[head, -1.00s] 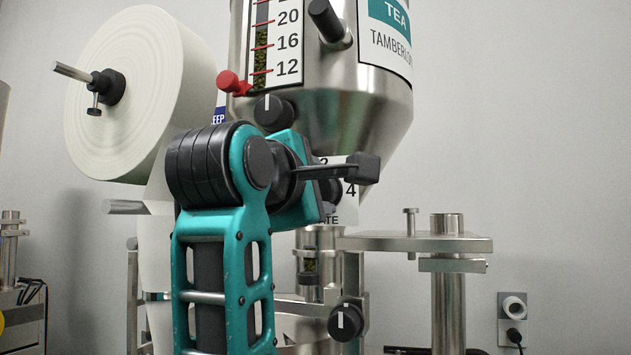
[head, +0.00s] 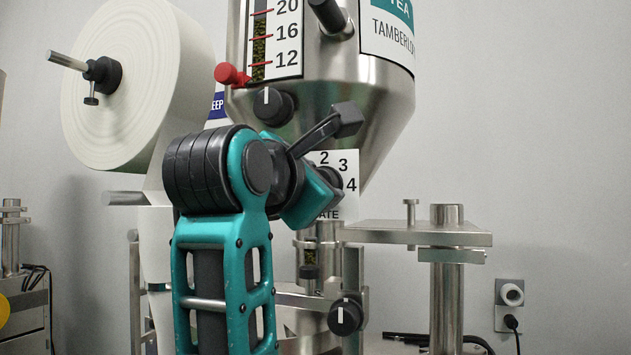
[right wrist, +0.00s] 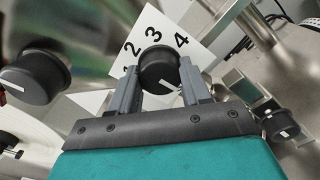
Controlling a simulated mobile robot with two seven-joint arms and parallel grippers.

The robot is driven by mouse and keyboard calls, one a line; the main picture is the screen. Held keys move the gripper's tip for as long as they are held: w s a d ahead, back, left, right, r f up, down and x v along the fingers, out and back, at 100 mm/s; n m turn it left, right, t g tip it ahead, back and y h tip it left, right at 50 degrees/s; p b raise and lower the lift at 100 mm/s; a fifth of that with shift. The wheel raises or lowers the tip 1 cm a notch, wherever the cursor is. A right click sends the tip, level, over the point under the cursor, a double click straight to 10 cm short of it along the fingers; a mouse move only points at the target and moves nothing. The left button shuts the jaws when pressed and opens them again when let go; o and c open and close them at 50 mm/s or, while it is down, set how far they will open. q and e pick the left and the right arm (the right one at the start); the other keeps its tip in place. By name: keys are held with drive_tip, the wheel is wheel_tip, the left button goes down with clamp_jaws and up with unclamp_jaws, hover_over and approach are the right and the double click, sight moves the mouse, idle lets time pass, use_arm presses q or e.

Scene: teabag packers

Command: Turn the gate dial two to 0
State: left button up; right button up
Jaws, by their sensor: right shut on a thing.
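The gate dial (right wrist: 158,70) is a round black knob with a white pointer mark, in front of a white plate (right wrist: 152,20) numbered 2, 3 and 4 in the right wrist view. My right gripper (right wrist: 160,67) has its two grey fingers on either side of the knob, shut on it. The white mark lies on the knob's lower part in that view. In the head view the dial (head: 334,180) is mostly hidden behind my teal right gripper, and the plate (head: 349,205) shows 2, 3, 4 and the letters "ATE". My left gripper is not in view.
A steel hopper (head: 350,100) rises above the dial. Other black knobs sit on the hopper (head: 272,106) and below the dial (head: 346,317). A red lever (head: 230,75), a white paper roll (head: 130,110) and a steel arm plate (head: 400,234) are close around.

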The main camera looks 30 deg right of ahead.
idle(0.3)
drive_tip(key=o, duration=1.1)
drive_tip(key=shift+c, duration=0.2)
drive_tip(key=shift+s, duration=0.1)
drive_tip(key=v, duration=1.3)
